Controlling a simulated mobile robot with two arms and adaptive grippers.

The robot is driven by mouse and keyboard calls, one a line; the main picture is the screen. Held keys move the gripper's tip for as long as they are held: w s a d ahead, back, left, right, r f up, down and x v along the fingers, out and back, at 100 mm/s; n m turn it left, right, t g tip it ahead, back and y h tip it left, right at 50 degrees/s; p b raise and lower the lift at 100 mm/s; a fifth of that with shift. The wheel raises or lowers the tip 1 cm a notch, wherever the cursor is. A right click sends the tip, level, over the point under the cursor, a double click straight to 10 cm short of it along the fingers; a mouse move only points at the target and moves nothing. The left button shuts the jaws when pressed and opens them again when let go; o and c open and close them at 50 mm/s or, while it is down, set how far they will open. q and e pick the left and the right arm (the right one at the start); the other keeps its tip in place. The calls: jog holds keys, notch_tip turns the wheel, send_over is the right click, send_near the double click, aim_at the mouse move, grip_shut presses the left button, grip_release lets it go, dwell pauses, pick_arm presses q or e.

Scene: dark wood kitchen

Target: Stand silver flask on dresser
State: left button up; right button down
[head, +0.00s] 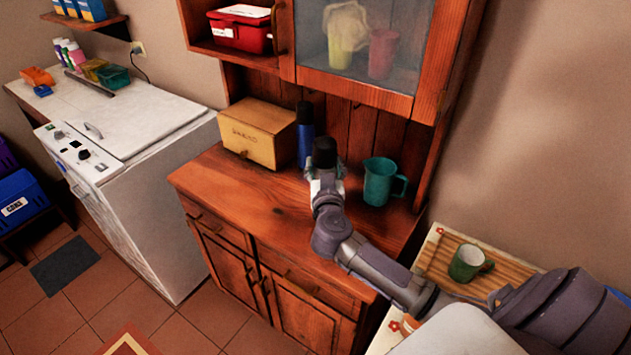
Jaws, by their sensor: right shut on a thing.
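My right gripper (325,184) is shut on the silver flask, over the middle of the dresser top (232,186). The flask's black cap (324,152) shows above the gripper. Most of its body is hidden by my gripper and wrist. The flask looks about upright; I cannot tell whether its base touches the wood. My left gripper is not in view.
A blue flask with a black cap (305,136) stands close behind, beside a wooden bread box (258,133). A teal jug (381,182) stands to the right. The dresser's left front top is clear. A green mug (468,262) sits at right.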

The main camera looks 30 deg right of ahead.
jog(key=shift+w+a+f, duration=0.45)
jog(key=shift+w+f, duration=0.05)
jog(key=shift+w, duration=0.25)
jog(key=shift+a+f, duration=0.1)
jog(key=shift+f, duration=0.1)
notch_tip(320, 180, down, 4)
jog(key=shift+r+b, duration=0.25)
jog(key=shift+b, duration=0.1)
jog(key=shift+s, duration=0.15)
jog(key=shift+c, duration=1.2)
grip_release()
jog(key=shift+f, duration=0.2)
jog(key=shift+r, duration=0.1)
